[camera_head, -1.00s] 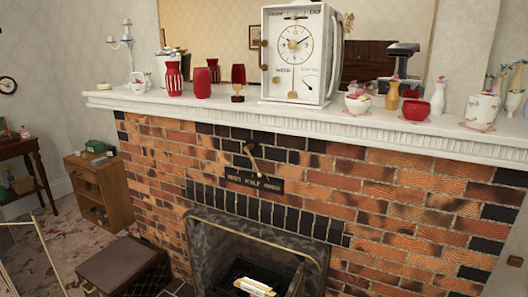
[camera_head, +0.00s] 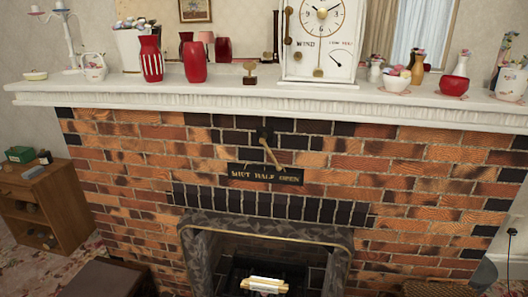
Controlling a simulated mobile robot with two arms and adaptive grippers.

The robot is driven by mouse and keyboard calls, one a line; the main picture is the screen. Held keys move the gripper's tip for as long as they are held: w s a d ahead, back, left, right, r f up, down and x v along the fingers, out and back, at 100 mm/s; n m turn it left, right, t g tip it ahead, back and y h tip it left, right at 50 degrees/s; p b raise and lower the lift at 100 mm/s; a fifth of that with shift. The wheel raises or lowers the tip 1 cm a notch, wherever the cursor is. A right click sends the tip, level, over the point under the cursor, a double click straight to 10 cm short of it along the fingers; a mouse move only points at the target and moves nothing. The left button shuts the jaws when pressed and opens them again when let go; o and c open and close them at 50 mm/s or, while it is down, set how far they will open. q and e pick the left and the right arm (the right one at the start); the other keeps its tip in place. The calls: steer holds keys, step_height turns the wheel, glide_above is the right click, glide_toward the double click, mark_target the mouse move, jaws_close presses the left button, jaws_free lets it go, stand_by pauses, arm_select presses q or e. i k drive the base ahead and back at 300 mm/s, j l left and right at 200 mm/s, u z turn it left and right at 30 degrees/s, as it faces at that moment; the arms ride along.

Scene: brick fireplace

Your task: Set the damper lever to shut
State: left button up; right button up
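The damper lever (camera_head: 270,150) is a thin brass-coloured rod on the brick chimney breast, in the middle of the head view. Its dark pivot is at the top, just under the mantel. Neither of my grippers shows in the view.
The white mantel shelf (camera_head: 180,97) juts out above the lever, holding a clock (camera_head: 320,40), a striped vase (camera_head: 151,58) and other ornaments. The fireplace opening with pale logs (camera_head: 264,285) is below. A wooden cabinet (camera_head: 40,215) stands at the left.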

mark_target(263, 137)
steer(key=i+j+z, duration=0.15)
steer(key=i+j, duration=0.15)
steer(key=i+j+z, duration=0.15)
steer(key=j, duration=0.25)
steer(key=i+j+z, duration=0.2)
steer(key=i+j, duration=0.15)
